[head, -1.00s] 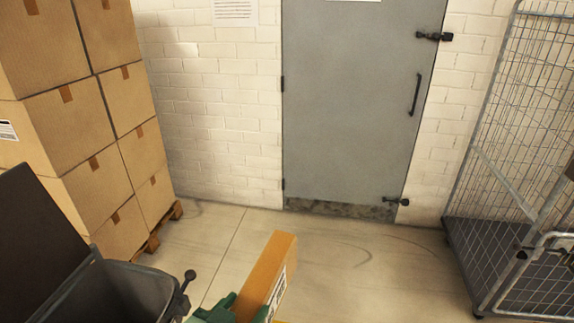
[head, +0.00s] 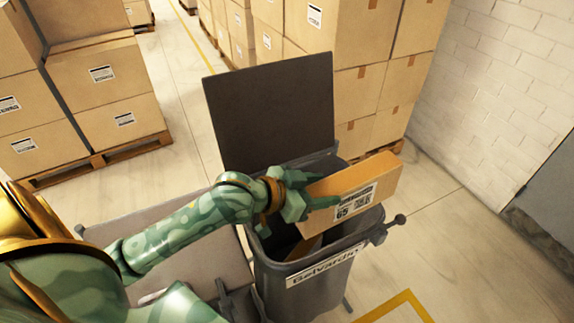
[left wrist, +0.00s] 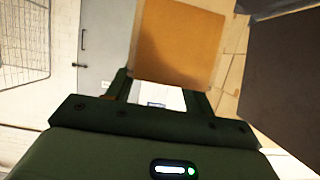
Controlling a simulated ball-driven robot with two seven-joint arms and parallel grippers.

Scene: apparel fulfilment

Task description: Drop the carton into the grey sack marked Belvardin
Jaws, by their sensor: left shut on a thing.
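The carton (head: 352,188) is a brown box with a white printed label. My left gripper (head: 312,192) is shut on its left end and holds it tilted over the mouth of a grey bin (head: 312,298). The bin, rigid rather than a sack, has a white label reading Belvardin. Its dark lid (head: 272,112) stands open behind the carton. The carton hides part of the opening. In the left wrist view the carton (left wrist: 178,42) sits between the fingers of the left gripper (left wrist: 166,88). My right gripper is not in view.
A brown thing (head: 304,246) shows inside the bin. A light grey panel (head: 190,250) lies left of the bin. Stacked boxes (head: 372,88) stand behind it, and more boxes (head: 108,95) on a pallet at left. Floor to the right is clear, with yellow marking (head: 392,304).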

